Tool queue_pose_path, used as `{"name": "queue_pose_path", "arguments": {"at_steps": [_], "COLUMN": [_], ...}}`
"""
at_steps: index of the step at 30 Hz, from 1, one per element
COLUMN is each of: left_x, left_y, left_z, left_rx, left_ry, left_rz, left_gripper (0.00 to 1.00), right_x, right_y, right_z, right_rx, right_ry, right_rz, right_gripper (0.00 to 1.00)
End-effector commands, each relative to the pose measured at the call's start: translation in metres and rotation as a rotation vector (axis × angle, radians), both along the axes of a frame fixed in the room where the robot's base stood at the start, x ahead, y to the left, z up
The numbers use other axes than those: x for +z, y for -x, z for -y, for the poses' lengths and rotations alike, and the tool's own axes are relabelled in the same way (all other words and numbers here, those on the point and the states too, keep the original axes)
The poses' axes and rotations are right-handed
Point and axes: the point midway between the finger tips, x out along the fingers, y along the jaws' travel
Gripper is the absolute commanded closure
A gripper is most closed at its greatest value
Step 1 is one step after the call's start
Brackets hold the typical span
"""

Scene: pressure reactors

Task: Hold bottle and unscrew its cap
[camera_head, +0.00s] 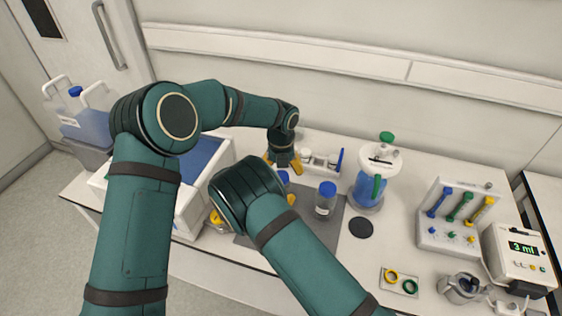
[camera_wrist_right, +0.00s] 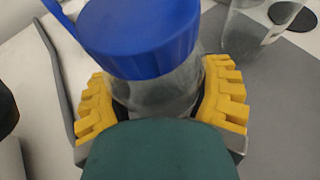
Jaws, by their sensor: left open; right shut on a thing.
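A clear bottle with a blue ribbed cap (camera_wrist_right: 140,38) stands between the yellow fingers of my right gripper (camera_wrist_right: 160,100) in the right wrist view. The fingers are shut on its glass body (camera_wrist_right: 155,95) below the cap. In the head view its blue cap (camera_head: 283,177) shows just past my right arm, which hides most of the bottle. My left gripper (camera_head: 283,163) points down with yellow fingers apart, just above and behind that cap. I cannot tell whether it touches the cap.
A second blue-capped bottle (camera_head: 325,203) stands to the right on the grey mat (camera_head: 328,236). A blue jug with a green lid (camera_head: 368,186), a black disc (camera_head: 361,227) and a rack (camera_head: 460,218) stand farther right. A white-walled box (camera_head: 188,218) is at the left.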

Motion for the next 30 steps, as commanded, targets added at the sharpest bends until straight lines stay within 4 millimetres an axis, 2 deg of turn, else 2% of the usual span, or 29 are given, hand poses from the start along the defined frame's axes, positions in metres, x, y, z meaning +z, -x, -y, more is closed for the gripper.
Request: {"name": "queue_pose_path", "arguments": {"at_steps": [6, 17, 18, 23, 24, 25, 27, 30], "left_x": [-0.021, -0.025, -0.025, -0.025, -0.025, -0.025, -0.025, -0.025], "left_y": [0.0, 0.0, 0.0, 0.0, 0.0, 0.0, 0.0, 0.0], "left_z": [0.0, 0.0, 0.0, 0.0, 0.0, 0.0, 0.0, 0.0], "left_rx": [0.0, 0.001, 0.001, 0.001, 0.001, 0.001, 0.001, 0.001], "left_ry": [0.0, 0.0, 0.0, 0.0, 0.0, 0.0, 0.0, 0.0], "left_rz": [-0.001, 0.0, 0.0, 0.0, 0.0, 0.0, 0.0, 0.0], "left_gripper": [0.21, 0.2, 0.35, 0.91, 0.93, 0.41, 0.21, 0.21], "right_x": [0.0, 0.0, 0.0, 0.0, 0.0, 0.0, 0.0, 0.0], "right_y": [0.0, 0.0, 0.0, 0.0, 0.0, 0.0, 0.0, 0.0], "right_z": [0.0, 0.0, 0.0, 0.0, 0.0, 0.0, 0.0, 0.0], "right_rx": [0.0, 0.0, 0.0, 0.0, 0.0, 0.0, 0.0, 0.0], "right_ry": [0.0, 0.001, 0.001, 0.001, 0.001, 0.001, 0.001, 0.001], "right_rz": [0.0, 0.001, 0.001, 0.001, 0.001, 0.001, 0.001, 0.001], "right_gripper": [1.0, 1.0, 1.0, 1.0, 1.0, 1.0, 1.0, 1.0]}}
